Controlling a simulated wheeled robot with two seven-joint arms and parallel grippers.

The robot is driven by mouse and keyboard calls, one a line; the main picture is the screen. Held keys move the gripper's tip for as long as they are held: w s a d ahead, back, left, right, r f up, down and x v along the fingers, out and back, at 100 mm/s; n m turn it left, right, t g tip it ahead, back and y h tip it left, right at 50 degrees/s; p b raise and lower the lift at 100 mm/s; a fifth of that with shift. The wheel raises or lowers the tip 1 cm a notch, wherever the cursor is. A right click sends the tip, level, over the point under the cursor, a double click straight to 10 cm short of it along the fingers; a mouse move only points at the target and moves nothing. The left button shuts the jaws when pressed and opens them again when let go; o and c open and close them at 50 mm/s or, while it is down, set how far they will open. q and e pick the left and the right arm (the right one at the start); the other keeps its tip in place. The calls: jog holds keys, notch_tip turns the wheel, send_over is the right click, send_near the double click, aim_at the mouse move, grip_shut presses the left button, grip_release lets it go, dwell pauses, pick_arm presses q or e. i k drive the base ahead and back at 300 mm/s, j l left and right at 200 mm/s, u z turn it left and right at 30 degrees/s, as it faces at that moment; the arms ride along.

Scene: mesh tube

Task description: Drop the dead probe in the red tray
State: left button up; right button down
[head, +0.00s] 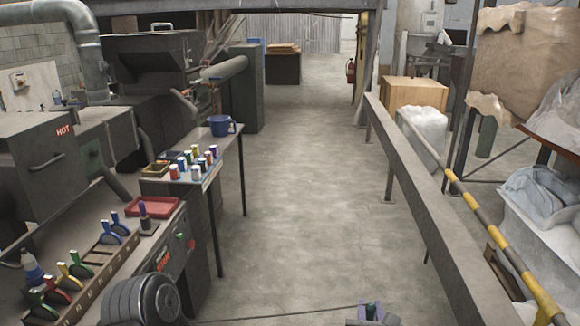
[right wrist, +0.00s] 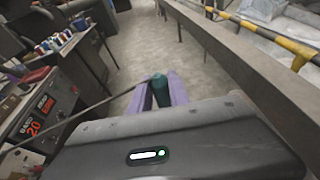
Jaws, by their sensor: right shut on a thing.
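The red tray (head: 168,208) lies on the bench at the left in the head view, with a small dark stand bearing a purple-topped piece (head: 142,210) at its front edge. My right gripper (head: 371,314) is at the bottom edge of the head view, far to the right of the tray and over the aisle. Its purple fingers (right wrist: 159,98) are shut on a green, cylinder-like thing (right wrist: 159,86), seemingly the probe. A thin dark cable runs from there to the left. The lower part of the held thing is hidden. My left gripper is not in view.
A rack of coloured looped handles (head: 77,270) stands on the bench in front of the tray. A long grey rail (head: 425,185) bounds the aisle on the right. The floor between is clear.

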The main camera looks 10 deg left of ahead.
aim_at(155, 208)
jog(key=i, duration=3.9)
jog(key=u, duration=4.35)
